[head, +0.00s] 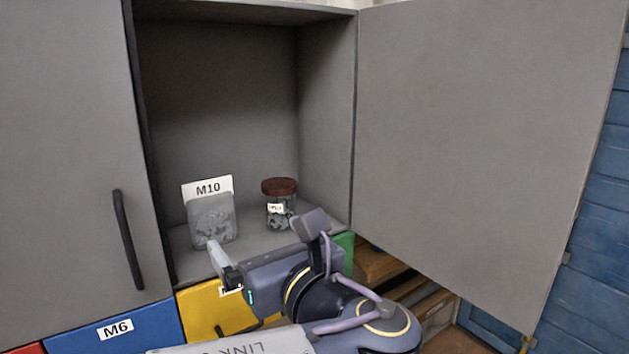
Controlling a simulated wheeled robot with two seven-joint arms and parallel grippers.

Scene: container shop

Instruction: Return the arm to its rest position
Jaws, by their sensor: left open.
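My left gripper (264,236) is open and empty, just in front of the open grey cabinet (220,80). One finger is at the left and one at the right, with a wide gap between them. My left arm comes up from the bottom of the view. Inside on the cabinet floor stand a clear container (212,220) and a jar with a dark red lid (279,187). The jar is behind the gap between the fingers and appears apart from them. My right gripper is not in view.
The grey cabinet door (480,130) stands wide open at the right. A closed door with a black handle (128,240) is at the left. Below are a blue drawer marked M6 (115,328) and a yellow drawer (205,315), partly hidden by my arm.

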